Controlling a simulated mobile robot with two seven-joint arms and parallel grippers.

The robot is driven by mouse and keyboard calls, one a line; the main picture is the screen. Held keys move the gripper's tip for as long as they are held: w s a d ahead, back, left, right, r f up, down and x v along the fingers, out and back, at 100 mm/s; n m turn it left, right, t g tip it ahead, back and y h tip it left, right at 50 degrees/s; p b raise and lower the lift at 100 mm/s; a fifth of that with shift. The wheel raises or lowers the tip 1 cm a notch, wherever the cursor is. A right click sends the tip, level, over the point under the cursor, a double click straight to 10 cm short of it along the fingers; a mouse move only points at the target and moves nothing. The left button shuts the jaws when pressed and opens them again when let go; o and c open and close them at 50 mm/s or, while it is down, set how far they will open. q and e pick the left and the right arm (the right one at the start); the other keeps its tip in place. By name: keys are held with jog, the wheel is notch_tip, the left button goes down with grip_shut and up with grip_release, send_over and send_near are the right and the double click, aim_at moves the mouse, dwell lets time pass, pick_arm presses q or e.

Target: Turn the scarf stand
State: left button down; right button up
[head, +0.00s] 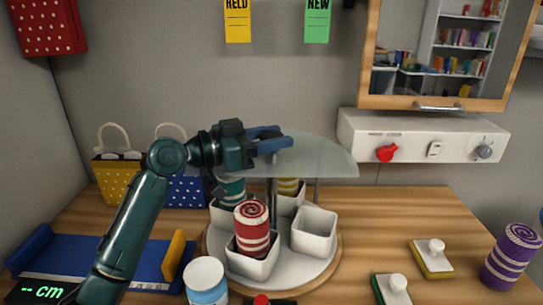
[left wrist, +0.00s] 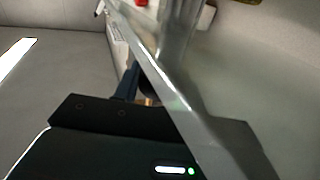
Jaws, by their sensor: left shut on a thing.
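The scarf stand has a round white base (head: 285,285) on the wooden counter, with several white square cups and a clear glass top (head: 325,155) on thin posts. A red striped rolled scarf (head: 251,228) stands in the front cup. A teal roll (head: 232,188) and a yellow roll (head: 289,187) stand in cups behind it. The right cup (head: 314,230) looks empty. The glass edge also crosses the left wrist view (left wrist: 160,80). My right gripper does not show.
A blue tray (head: 110,255) and a jar (head: 205,280) lie left and front. Two knobbed blocks, yellow (head: 432,258) and green (head: 390,290), and a purple striped roll (head: 512,257) are at right. Gift bags (head: 118,180) stand behind left. A wall panel (head: 420,135) is above right.

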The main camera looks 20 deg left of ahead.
pick_arm(q)
jog(key=shift+g, duration=0.3)
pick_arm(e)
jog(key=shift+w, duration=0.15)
pick_arm(q)
jog(key=c, duration=0.8)
grip_release()
jog(key=shift+c, duration=0.2)
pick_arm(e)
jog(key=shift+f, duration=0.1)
pick_arm(q)
jog(key=shift+s+a+f, duration=0.1)
jog(key=shift+s+a, duration=0.2)
jog(key=shift+a, duration=0.15)
jog(key=b+v, duration=0.3)
jog(key=v, duration=0.9)
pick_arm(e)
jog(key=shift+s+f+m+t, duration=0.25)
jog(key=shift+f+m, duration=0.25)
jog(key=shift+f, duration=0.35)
pick_arm(q)
jog(key=shift+f, duration=0.1)
